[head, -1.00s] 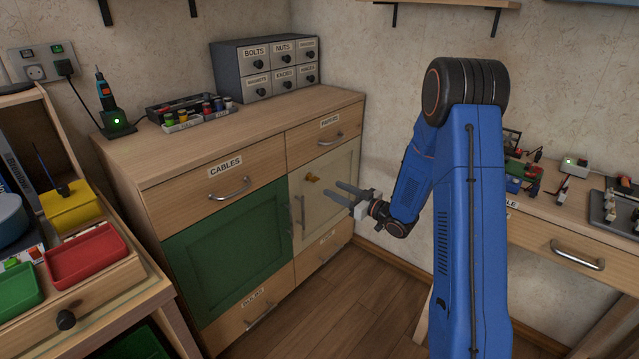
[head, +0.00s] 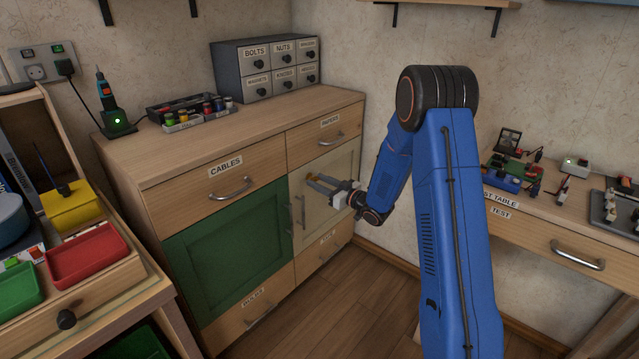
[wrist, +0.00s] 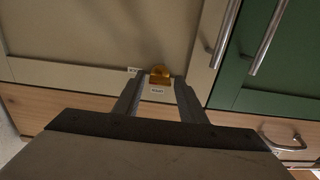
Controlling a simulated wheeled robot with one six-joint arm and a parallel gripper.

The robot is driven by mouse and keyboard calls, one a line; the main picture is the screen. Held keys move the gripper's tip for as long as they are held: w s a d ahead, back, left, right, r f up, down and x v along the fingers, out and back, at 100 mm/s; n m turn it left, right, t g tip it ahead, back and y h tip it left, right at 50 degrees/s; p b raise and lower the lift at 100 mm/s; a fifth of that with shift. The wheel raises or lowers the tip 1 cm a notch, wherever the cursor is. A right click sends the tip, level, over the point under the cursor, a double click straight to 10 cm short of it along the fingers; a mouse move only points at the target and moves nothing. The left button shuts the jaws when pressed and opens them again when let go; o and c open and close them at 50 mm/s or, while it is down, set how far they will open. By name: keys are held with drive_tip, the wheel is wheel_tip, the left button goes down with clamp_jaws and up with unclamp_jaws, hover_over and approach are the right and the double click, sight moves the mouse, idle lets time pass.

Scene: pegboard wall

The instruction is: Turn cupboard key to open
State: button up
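The brass cupboard key (wrist: 160,73) sits on the cream cupboard door (wrist: 100,35). In the head view the cream door (head: 337,170) is closed and the key is mostly hidden at my fingertips. My gripper (head: 314,181) points at the door at key height. In the wrist view my gripper (wrist: 158,86) is open, with one finger on each side of the key and a gap beside each. I cannot tell whether the fingertips reach past the key's bow.
A vertical handle (head: 291,217) is on the cream door's left side, with the green door (head: 228,250) beside it. A drawer (head: 325,138) is above. The test table (head: 545,222) stands at the right. The wooden floor in front is clear.

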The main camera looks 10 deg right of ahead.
drive_tip(key=c, duration=0.7)
drive_tip(key=shift+n, duration=8.9)
drive_tip(key=o, duration=1.1)
drive_tip(key=shift+c, duration=0.2)
